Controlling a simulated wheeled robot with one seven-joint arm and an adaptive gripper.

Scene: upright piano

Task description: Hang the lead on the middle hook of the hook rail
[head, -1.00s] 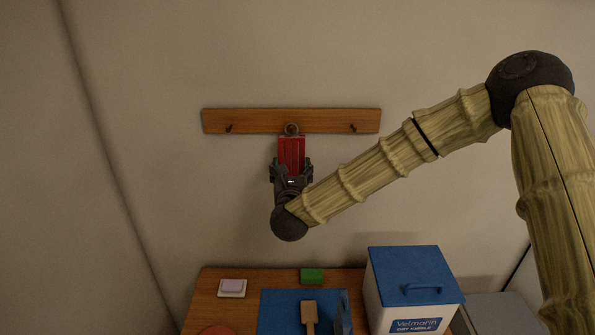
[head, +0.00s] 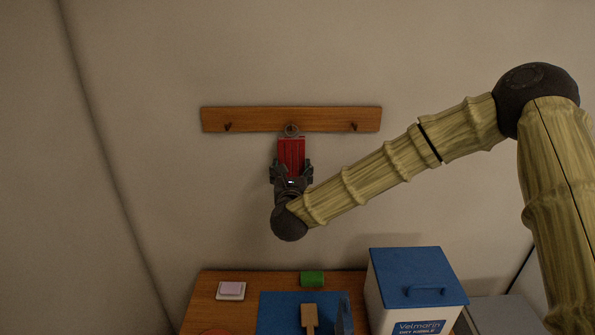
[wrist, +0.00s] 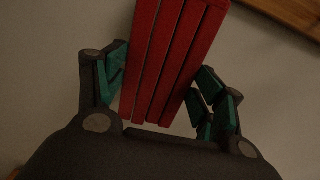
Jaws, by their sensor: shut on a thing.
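The wooden hook rail (head: 256,119) is fixed to the wall in the head view. Its left hook (head: 228,127) and right hook (head: 354,126) show bare; the middle hook is hidden behind the lead's ring. The red lead (head: 291,153) is a folded bundle with a grey ring (head: 291,130) at its top, over the rail's middle. I cannot tell whether the ring is on the hook. My gripper (head: 291,173) is shut on the lead's lower part from below. In the wrist view, the red strands (wrist: 172,62) stand between the fingers, and a corner of the rail (wrist: 288,14) shows.
Below is a wooden table (head: 211,312) with a blue mat (head: 277,312), a wooden scoop-like thing (head: 310,316), a green roll (head: 312,279) and a pale block on a dish (head: 231,289). A blue-lidded kibble bin (head: 415,277) stands at right. The wall around the rail is clear.

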